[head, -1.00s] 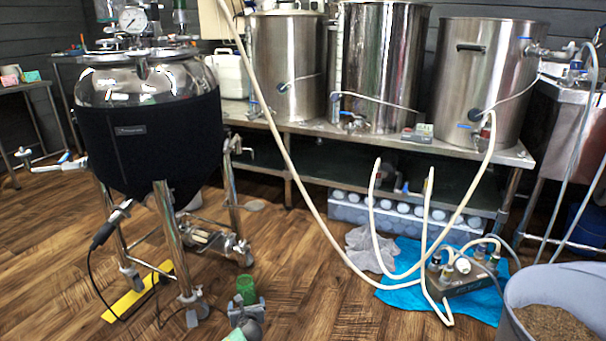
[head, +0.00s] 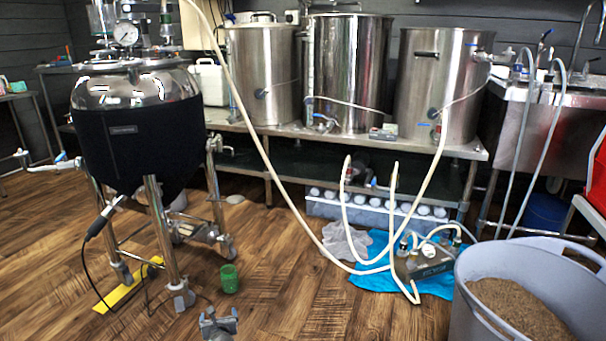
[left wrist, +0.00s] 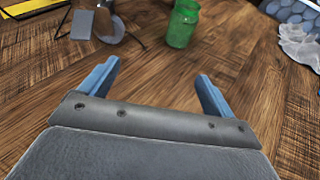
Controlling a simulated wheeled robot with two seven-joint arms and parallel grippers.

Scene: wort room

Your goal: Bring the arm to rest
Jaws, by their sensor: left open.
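My left gripper (head: 218,322) shows at the bottom edge of the head view, small and low over the wooden floor. In the left wrist view its two blue fingers (left wrist: 157,84) stand wide apart with nothing between them. A green cup (head: 230,279) stands on the floor beyond the gripper. In the left wrist view the cup (left wrist: 183,24) is past the fingertips and apart from them. My right gripper is not in view.
A dark-jacketed steel vessel (head: 140,140) on legs stands at left, with a yellow strip (head: 128,286) beneath. A pump (head: 422,262) with hoses sits on a blue cloth. A grain-filled bin (head: 465,300) is at lower right. Floor between is clear.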

